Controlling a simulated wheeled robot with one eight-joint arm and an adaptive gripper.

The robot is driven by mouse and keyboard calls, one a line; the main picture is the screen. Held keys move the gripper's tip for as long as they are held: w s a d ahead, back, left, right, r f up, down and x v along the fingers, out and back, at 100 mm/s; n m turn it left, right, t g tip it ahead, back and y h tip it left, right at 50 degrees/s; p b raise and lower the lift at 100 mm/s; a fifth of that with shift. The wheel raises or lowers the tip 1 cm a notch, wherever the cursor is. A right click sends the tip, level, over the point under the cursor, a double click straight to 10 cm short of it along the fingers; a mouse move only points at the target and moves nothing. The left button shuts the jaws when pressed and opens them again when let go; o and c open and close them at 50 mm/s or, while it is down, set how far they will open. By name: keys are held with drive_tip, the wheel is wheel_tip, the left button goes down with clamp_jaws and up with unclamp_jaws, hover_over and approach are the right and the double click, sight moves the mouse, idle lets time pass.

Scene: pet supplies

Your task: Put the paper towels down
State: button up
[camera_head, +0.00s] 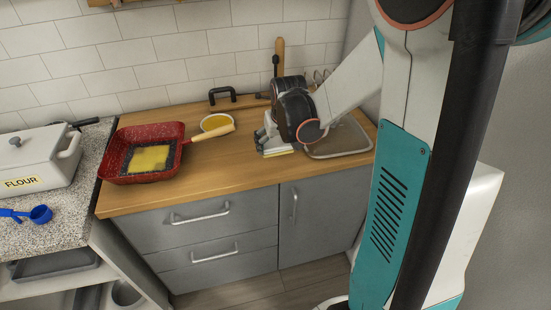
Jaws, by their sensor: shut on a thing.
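My gripper (267,141) is over the right part of the wooden counter, left of the sink tray, with my arm reaching in from the right. It is shut on a small, pale, flat thing, taken as the paper towels (280,152), of which a whitish, yellow-edged strip shows just under the gripper. The gripper and wrist hide most of it. I cannot tell whether it touches the counter.
A red pan (140,171) with yellow food stands on the wooden counter (215,172) at left, a bowl (216,123) behind its handle. A metal tray or sink (340,142) lies right of my gripper. A flour box (38,160) and blue scoop (40,214) are far left. The front middle counter is clear.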

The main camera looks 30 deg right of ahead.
sight(277, 153)
drive_tip(key=shift+f+b, duration=0.85)
drive_tip(key=shift+f, duration=1.75)
drive_tip(key=shift+f, duration=0.1)
drive_tip(key=o, duration=1.1)
drive_tip(key=shift+s+r, duration=0.1)
drive_tip(key=shift+r, duration=0.4)
drive_tip(key=p+v, duration=0.4)
drive_tip(key=v, duration=0.7)
drive_tip(key=shift+a+r, duration=0.1)
